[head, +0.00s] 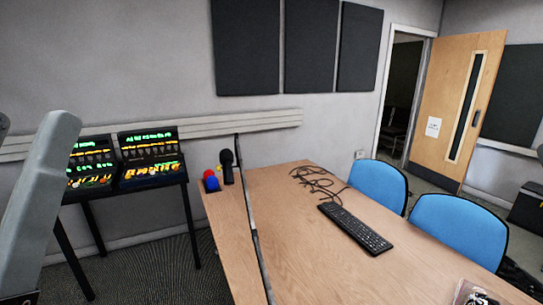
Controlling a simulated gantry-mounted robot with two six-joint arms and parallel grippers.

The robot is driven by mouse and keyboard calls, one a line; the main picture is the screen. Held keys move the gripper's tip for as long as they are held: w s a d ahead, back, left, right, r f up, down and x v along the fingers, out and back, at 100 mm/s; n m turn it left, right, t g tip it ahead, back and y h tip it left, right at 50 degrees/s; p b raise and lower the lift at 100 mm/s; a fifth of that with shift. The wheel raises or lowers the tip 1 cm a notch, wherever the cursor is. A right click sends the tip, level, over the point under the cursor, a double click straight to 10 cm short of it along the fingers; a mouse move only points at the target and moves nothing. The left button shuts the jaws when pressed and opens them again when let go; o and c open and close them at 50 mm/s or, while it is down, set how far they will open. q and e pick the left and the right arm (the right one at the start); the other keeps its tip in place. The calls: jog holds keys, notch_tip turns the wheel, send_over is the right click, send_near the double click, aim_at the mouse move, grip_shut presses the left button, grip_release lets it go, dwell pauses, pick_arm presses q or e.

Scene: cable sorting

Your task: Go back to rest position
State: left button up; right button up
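In the head view, dark cables (318,180) lie in a loose tangle on the wooden table (300,245), near its far edge. A black keyboard (354,227) lies on the table close to the cables. Part of my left arm shows large along the left edge. My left gripper is not in the picture, and neither is my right gripper.
Blue chairs (459,229) stand along the table's right side. Microphones (227,164) with black, red and blue heads stand at the far left edge. Lit equipment (149,157) sits on a black stand. A partly visible item (478,294) lies at the front right.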

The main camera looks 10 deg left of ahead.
pick_arm(q)
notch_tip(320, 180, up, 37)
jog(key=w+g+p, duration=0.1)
jog(key=p, duration=3.7)
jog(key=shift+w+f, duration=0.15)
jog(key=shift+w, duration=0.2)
